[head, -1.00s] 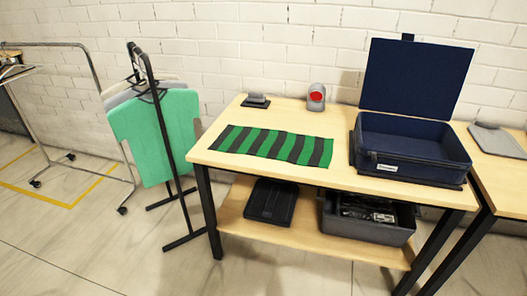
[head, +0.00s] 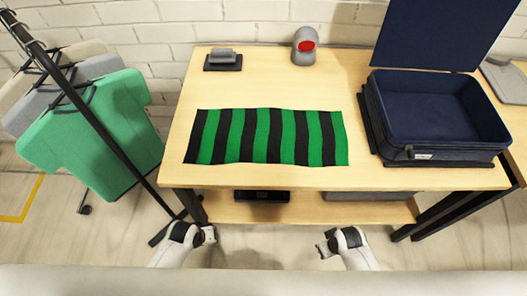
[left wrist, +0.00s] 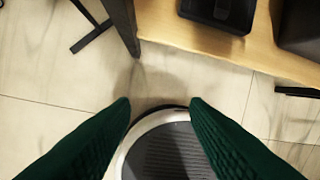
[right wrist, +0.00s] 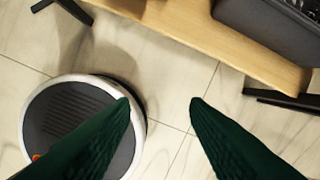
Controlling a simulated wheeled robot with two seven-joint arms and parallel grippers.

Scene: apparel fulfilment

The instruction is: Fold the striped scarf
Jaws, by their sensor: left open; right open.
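The striped scarf (head: 268,137), in green and black bands, lies flat and spread out on the wooden table (head: 300,178), lengthwise from left to right. My left gripper (head: 211,235) is in front of the table, below and apart from the scarf. It is open and empty; its two fingers (left wrist: 160,105) show apart in the left wrist view. My right gripper (head: 324,248) is also in front of the table and apart from the scarf. It is open and empty, its fingers (right wrist: 160,103) apart in the right wrist view.
An open navy case (head: 433,115) stands on the table's right. A red-and-grey device (head: 305,45) and a small dark stand (head: 223,60) sit at the back. A rack with a green shirt (head: 90,135) stands left. The lower shelf (head: 310,208) holds dark bins. Table space around the scarf is clear.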

